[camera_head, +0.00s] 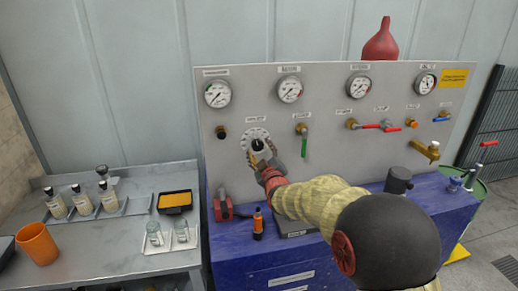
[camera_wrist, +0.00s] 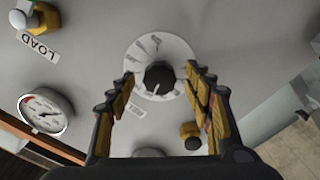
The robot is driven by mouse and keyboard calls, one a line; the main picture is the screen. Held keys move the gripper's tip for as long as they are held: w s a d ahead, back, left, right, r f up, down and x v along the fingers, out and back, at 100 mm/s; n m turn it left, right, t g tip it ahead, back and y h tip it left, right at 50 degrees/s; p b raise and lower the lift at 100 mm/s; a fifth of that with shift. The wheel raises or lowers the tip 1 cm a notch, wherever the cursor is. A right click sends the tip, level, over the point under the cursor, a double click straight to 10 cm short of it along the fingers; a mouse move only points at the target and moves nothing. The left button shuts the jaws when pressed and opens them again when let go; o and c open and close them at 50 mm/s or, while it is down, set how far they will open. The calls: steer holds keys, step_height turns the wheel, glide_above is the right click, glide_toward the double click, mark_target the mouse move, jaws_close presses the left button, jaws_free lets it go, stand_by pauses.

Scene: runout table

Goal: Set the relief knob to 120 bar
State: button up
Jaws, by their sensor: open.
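The relief knob looks to be the round black knob (camera_wrist: 160,77) on a pale round dial (camera_wrist: 150,48) in the wrist view. A light mark shows on the knob's lower part, but the dial's figures are too small to read. My gripper (camera_wrist: 159,75) is open, with one finger on each side of the knob. Gaps seem to show between the fingers and the knob, and I cannot tell if either touches. In the head view my gripper (camera_head: 262,156) is at the dial (camera_head: 255,134) on the grey panel (camera_head: 330,120) and partly hides the knob.
Several gauges (camera_head: 218,93) line the panel's top. A small black knob (camera_head: 222,133) is left of the dial, and a green-handled valve (camera_head: 304,142) right of it. Below, an orange-and-black bottle (camera_head: 258,223) and a red vise-like tool (camera_head: 222,207) stand on the blue bench (camera_head: 235,260).

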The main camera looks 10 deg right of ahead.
steer(key=s, duration=0.9)
steer(key=s+f+m+g, duration=0.2)
steer(key=s+m+g, duration=0.2)
steer(key=s, duration=1.7)
steer(key=s+f+m+g, duration=0.3)
steer(key=s+g, duration=0.5)
steer(key=s, duration=1.3)
steer(key=shift+s+a+m, duration=0.15)
steer(key=shift+m, duration=0.55)
steer(key=shift+r, duration=0.1)
